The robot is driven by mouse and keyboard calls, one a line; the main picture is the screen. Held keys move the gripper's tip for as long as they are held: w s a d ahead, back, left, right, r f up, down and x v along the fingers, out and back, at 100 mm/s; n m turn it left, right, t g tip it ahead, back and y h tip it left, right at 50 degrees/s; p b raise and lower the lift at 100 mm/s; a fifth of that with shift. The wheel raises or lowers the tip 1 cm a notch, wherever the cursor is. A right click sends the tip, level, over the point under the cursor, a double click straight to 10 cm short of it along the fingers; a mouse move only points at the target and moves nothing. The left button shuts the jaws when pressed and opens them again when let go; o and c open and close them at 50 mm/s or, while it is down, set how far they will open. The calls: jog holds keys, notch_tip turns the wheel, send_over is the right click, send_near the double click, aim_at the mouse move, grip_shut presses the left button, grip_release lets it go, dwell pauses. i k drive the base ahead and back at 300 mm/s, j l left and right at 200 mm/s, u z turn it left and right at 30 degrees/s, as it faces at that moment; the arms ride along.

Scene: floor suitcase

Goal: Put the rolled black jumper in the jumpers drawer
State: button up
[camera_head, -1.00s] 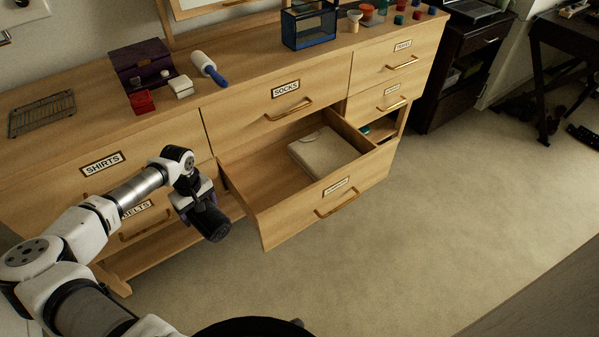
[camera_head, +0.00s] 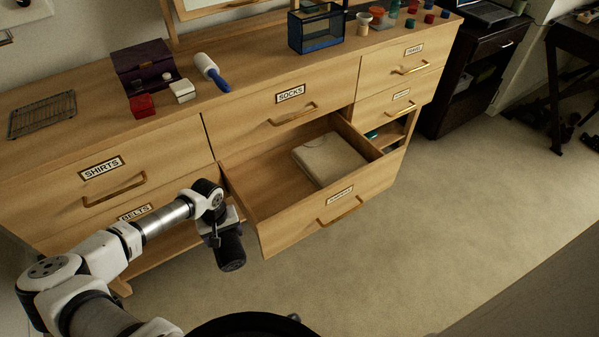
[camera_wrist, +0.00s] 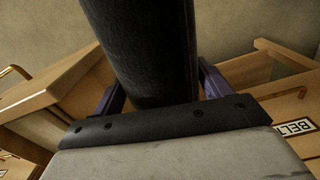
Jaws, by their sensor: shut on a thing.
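The rolled black jumper (camera_wrist: 152,45) fills the middle of the wrist view, a dark roll between the two purple fingers of my gripper (camera_wrist: 160,95). In the head view the jumper (camera_head: 231,252) hangs as a dark cylinder below my wrist, left of the open drawer's front. My gripper in the head view (camera_head: 222,232) is mostly hidden by the wrist and the roll. The open drawer (camera_head: 265,192) below the SOCKS drawer stands pulled out. Its label (camera_head: 339,194) is too small to read. A folded beige item (camera_head: 329,158) lies in its back right part; the left part is bare.
The dresser top (camera_head: 110,122) holds a wire rack (camera_head: 42,114), a purple box (camera_head: 146,65), a lint roller (camera_head: 211,72) and a glass case (camera_head: 317,27). The SOCKS drawer (camera_head: 240,115) above is shut. The carpet (camera_head: 420,220) in front and to the right is clear.

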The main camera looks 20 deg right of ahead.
aim_at(283, 201)
jog(key=i+l+u, duration=0.15)
jog(key=l, duration=0.15)
jog(key=i+l+u, duration=0.1)
jog(key=l, duration=0.25)
jog(key=i+l, duration=0.1)
jog(key=l, duration=0.7)
jog(key=i+l, duration=0.15)
jog(key=l, duration=0.2)
